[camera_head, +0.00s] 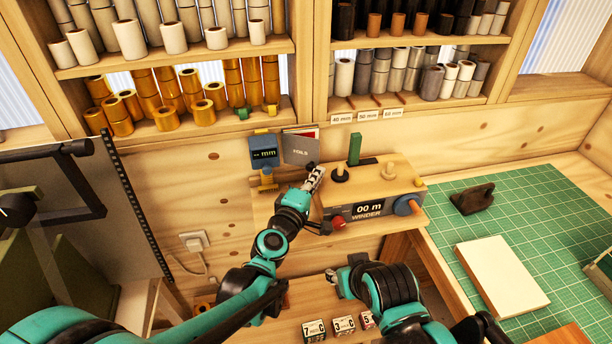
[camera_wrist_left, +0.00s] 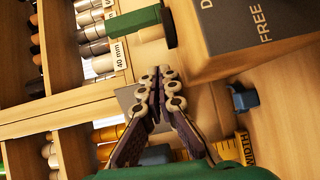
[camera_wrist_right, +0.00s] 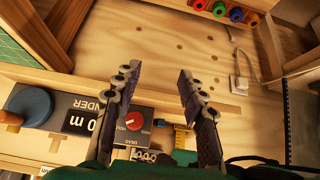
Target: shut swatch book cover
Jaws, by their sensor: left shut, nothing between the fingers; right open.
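The swatch book (camera_head: 300,148) has a grey cover marked FOILS and stands at the wall, left of the winder. Red and white show along its top edge; I cannot tell how far the cover is open. My left gripper (camera_head: 312,170) is shut and empty, just below and right of the book. In the left wrist view its fingertips (camera_wrist_left: 160,76) meet, with a grey patch, perhaps the cover, partly hidden behind them. My right gripper (camera_head: 333,278) is low in front of the winder; in the right wrist view its fingers (camera_wrist_right: 160,70) are wide open and empty.
The winder (camera_head: 368,209) stands right of my left gripper, with a black knob and green block on top. A blue mm gauge (camera_head: 263,150) is left of the book. Shelves of foil rolls hang above. A green cutting mat (camera_head: 530,215) lies at right.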

